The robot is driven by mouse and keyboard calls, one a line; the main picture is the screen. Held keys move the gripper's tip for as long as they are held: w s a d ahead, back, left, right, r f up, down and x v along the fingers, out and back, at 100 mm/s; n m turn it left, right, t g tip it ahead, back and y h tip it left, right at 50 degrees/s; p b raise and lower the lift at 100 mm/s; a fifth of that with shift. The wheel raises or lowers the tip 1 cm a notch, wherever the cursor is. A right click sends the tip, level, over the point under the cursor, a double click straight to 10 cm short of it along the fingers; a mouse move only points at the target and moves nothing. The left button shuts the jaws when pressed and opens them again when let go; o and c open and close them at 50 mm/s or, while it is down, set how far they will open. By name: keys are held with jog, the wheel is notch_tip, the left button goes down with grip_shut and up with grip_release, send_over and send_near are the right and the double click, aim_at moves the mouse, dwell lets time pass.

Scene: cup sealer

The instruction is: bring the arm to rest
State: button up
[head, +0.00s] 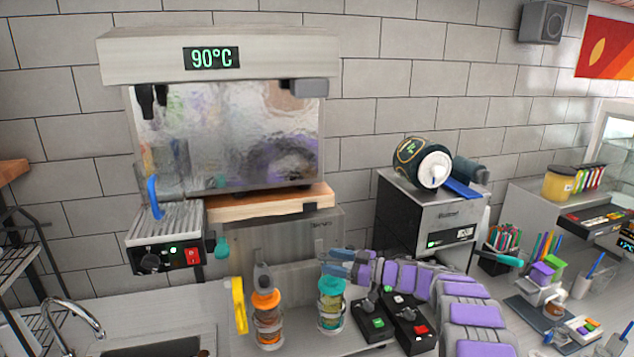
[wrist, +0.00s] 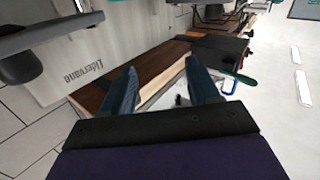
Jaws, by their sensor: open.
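My arm, purple and grey, reaches in from the lower right of the head view. My gripper (head: 348,266) points left, by the teal top of a jar (head: 332,311); I cannot tell whether they touch. In the wrist view my gripper (wrist: 162,88) has its two blue fingers spread apart with nothing held between them. Beyond the fingers are a brown wooden board (wrist: 132,76) and a pale steel panel with lettering (wrist: 85,65).
The steel machine with a 90°C display (head: 212,58) stands at the back left. An orange-topped jar (head: 268,325) and black control boxes (head: 375,321) are near the gripper. A sink (head: 160,341) is at lower left. Pen holders (head: 497,258) stand at right.

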jog(key=w+d+r+m+t+h+b, duration=0.45)
jog(key=d+r+m+t+h, duration=0.4)
jog(key=d+h, duration=0.25)
jog(key=s+d+f+m+g+h+b, duration=0.1)
jog(key=s+d+m+h+b, duration=0.1)
jog(key=s+d+h, duration=0.3)
jog(key=s+d+f+m+g+h+b, duration=0.1)
jog(key=s+d+f+m+h, duration=0.15)
jog(key=s, duration=0.45)
jog(key=s+f+m+g+h+b, duration=0.15)
jog(key=s+f+g, duration=0.3)
jog(key=s, duration=0.75)
jog(key=s+f+m+g+b, duration=0.1)
jog(key=s+f+g+b, duration=0.3)
jog(key=s, duration=0.8)
jog(key=s+a+f+g+y, duration=0.1)
jog(key=s+a+f+g, duration=0.2)
jog(key=s, duration=1.1)
jog(key=s+a+f+g+y+b, duration=0.1)
jog(key=s+a+f, duration=0.5)
jog(key=s, duration=0.7)
jog(key=shift+s+a+f+g+y, duration=0.4)
jog(key=shift+g+y, duration=0.3)
jog(key=shift+g, duration=0.4)
jog(key=shift+w+n, duration=0.15)
jog(key=shift+n, duration=0.1)
